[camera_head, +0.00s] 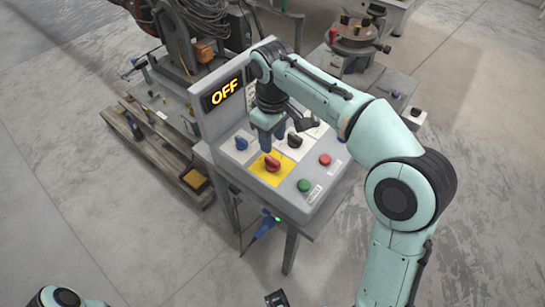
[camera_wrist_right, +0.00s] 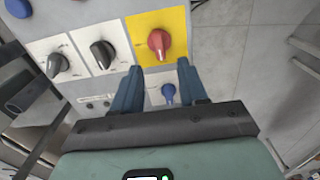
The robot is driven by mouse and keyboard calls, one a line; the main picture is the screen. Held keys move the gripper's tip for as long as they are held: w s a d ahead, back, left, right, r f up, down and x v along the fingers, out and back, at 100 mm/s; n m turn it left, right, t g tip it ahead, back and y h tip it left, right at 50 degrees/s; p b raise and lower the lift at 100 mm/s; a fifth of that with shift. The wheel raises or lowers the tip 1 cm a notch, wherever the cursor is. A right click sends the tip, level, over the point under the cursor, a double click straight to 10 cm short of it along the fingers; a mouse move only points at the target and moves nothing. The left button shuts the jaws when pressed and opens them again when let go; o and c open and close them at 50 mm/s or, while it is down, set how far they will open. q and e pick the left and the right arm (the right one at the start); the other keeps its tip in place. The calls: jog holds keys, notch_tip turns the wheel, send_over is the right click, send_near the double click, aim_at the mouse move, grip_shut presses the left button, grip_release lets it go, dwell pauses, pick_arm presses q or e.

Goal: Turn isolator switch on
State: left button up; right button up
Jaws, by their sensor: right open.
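The isolator switch is a red rotary knob (camera_head: 272,163) on a yellow plate (camera_head: 258,169) at the front of the grey control panel. In the right wrist view the red knob (camera_wrist_right: 159,42) sits just beyond the fingertips, between their lines. My right gripper (camera_head: 266,143) is over the panel, pointing down, close behind the red knob. Its blue fingers are apart and empty in the right wrist view (camera_wrist_right: 157,75). No finger visibly touches the knob. The panel's display (camera_head: 224,93) reads OFF in yellow.
A black knob (camera_head: 294,140), a blue knob (camera_head: 241,143), a green button (camera_head: 304,185) and a red button (camera_head: 325,159) surround the yellow plate. Machinery stands behind; the floor in front is mostly clear.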

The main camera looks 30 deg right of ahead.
aim_at(273, 159)
notch_tip(273, 159, down, 9)
jog(key=shift+w+d+r+b, duration=0.1)
jog(key=shift+b, duration=0.7)
grip_shut()
